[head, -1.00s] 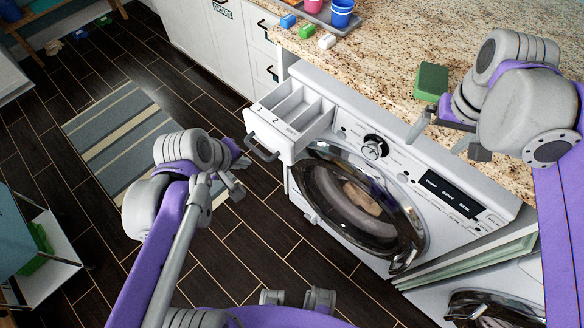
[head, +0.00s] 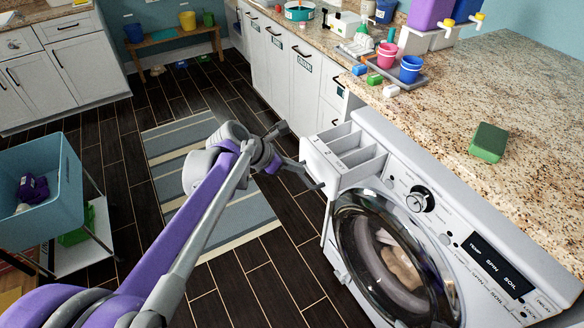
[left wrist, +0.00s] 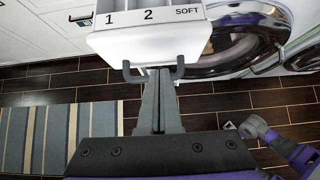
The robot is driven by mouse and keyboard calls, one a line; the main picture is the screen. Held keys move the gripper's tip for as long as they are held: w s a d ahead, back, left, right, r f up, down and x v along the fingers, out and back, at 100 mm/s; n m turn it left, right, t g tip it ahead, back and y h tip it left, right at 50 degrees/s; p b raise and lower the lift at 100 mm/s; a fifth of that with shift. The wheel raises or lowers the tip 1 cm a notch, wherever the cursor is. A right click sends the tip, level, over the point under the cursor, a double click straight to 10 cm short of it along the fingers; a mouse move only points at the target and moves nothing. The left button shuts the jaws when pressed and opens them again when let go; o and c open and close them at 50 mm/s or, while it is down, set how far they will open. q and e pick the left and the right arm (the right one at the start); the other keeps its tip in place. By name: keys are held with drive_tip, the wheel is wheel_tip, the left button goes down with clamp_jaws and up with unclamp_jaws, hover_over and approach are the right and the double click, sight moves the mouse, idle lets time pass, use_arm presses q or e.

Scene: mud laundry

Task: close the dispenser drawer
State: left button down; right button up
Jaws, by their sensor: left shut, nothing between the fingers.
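The dispenser drawer (head: 346,157) is a white compartmented drawer at the washer's upper left, pulled out. Its front in the left wrist view (left wrist: 150,40) is marked 1, 2 and SOFT. Its dark handle (left wrist: 152,79) faces my left gripper. My left gripper (head: 292,163) is shut and empty in front of the drawer. In the left wrist view its fingertips (left wrist: 159,72) overlap the handle between its two ends; I cannot tell if they touch it.
The washer's round door (head: 395,262) is below the drawer. A green sponge (head: 488,142) and a tray with cups (head: 398,72) are on the granite counter. A striped rug (head: 240,215) lies on the dark floor. A blue bin (head: 38,190) stands at left.

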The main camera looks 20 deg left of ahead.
sight(318, 175)
use_arm(q)
drive_tip(key=x, duration=0.5)
drive_tip(key=shift+w+d+f, duration=0.15)
drive_tip(key=shift+d+f, duration=0.05)
drive_tip(key=shift+f, duration=0.05)
drive_tip(key=w+d, duration=0.3)
drive_tip(key=w, duration=0.1)
drive_tip(key=w+d, duration=0.4)
drive_tip(key=w, duration=0.1)
drive_tip(key=w+d, duration=0.4)
drive_tip(key=w, duration=0.1)
drive_tip(key=shift+w+d, duration=0.15)
drive_tip(key=shift+w, duration=0.05)
drive_tip(key=shift+r, duration=0.1)
drive_tip(key=shift+r, duration=0.15)
